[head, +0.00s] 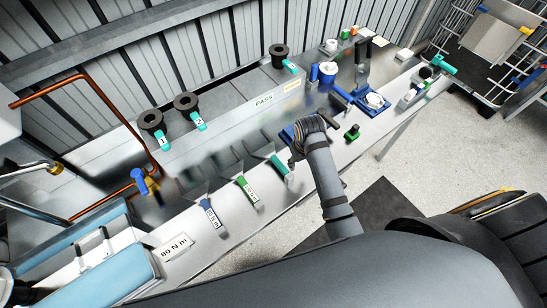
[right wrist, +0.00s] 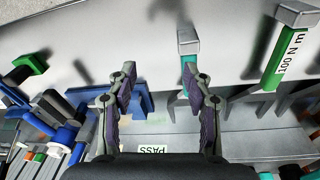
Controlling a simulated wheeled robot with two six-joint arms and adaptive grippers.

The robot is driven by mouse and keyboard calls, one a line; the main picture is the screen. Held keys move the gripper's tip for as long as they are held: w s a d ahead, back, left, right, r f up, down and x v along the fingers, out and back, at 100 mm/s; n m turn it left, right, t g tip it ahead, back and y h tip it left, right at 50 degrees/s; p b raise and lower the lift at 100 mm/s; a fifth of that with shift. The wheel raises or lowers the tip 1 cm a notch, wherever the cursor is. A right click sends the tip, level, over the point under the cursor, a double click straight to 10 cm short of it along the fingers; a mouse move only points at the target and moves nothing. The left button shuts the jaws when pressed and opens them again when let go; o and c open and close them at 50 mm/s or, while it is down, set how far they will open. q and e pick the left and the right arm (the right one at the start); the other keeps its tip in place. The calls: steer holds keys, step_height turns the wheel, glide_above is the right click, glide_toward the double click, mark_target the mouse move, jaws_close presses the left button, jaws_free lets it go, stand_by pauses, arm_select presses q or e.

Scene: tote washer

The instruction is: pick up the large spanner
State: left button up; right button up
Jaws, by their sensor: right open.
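Three spanner-like tools with coloured handles lie in a row on the metal bench: a blue-handled one (head: 212,217), a green-handled one (head: 247,190) and a teal-handled one (head: 280,166). I cannot tell for sure which is the large spanner. The green handle (right wrist: 283,60), labelled 100 N m, and the teal handle (right wrist: 187,72) also show in the right wrist view. My right gripper (right wrist: 160,82) is open and empty above the bench; the teal handle is beside its right finger in that view. In the head view the gripper is mostly hidden behind my forearm. My left gripper is not seen.
A grey raised box (head: 235,105) marked PASS runs along the bench back, with black rings (head: 186,102) on teal handles. Blue fixtures (head: 368,100) stand to the right. A card (head: 173,248) reading 80 N m lies at front left. A wire cage (head: 490,50) stands far right.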

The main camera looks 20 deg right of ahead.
steer(key=w+a+r+n+g, duration=0.2)
steer(key=w+a+r, duration=0.1)
steer(key=w+a, duration=0.5)
glide_above(276, 158)
steer(key=shift+y, duration=0.3)
steer(key=f, duration=0.5)
steer(key=shift+w+a, duration=0.25)
steer(key=shift+a, duration=0.1)
steer(key=shift+w+f, duration=0.1)
steer(key=shift+f, duration=0.25)
steer(key=f, duration=0.3)
steer(key=s+f, duration=0.1)
steer(key=shift+d+f+b, duration=0.3)
steer(key=shift+f+b, duration=0.05)
steer(key=shift+w+f, duration=0.1)
steer(key=shift+f, duration=0.1)
jaws_close()
steer(key=shift+r, duration=0.1)
